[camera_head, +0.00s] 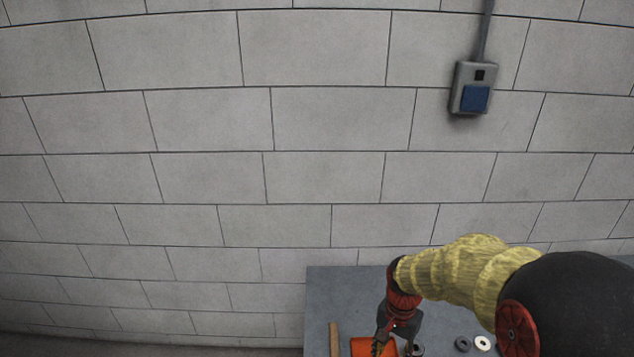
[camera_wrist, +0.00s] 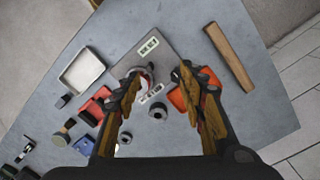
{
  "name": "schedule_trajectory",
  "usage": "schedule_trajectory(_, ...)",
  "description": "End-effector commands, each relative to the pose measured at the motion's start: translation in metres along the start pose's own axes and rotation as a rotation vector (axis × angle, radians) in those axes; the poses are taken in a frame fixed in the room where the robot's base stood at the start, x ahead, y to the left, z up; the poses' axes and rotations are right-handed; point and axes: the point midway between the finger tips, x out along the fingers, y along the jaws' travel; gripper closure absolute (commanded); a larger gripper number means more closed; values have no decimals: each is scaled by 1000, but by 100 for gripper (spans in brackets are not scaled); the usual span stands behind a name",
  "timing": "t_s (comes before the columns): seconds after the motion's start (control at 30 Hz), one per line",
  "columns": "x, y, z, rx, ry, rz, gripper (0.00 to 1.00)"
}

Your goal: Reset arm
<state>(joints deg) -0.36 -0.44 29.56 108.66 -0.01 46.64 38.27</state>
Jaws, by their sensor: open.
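My arm comes in from the lower right in the head view, with a yellow sleeve and red joints. My gripper (camera_head: 384,340) points down over the grey table (camera_head: 345,285). In the wrist view my gripper (camera_wrist: 158,105) is open, its two brown-padded fingers apart. Nothing is held between the fingers. How high the fingers are above the table I cannot tell.
On the table are an orange-red item (camera_wrist: 180,98), a wooden bar (camera_wrist: 229,56), a white tray (camera_wrist: 82,71), a red bin (camera_wrist: 95,108) and a blue item (camera_wrist: 84,145). Rings (camera_head: 482,342) lie at the table's right. A switch box (camera_head: 472,88) hangs on the block wall.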

Motion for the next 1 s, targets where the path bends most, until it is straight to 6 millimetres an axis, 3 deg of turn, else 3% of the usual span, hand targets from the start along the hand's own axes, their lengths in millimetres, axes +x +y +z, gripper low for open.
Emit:
schedule_trajectory(0.2,-50,32,40,-322,57,-32,59)
schedule_trajectory(0.5,-112,81,101,-630,252,-92,59)
schedule_trajectory(0.7,-139,104,130,-656,414,-142,59)
schedule_trajectory(0.9,-165,112,139,-646,533,-183,59)
schedule_trajectory(1.0,-168,112,140,-644,549,-189,59)
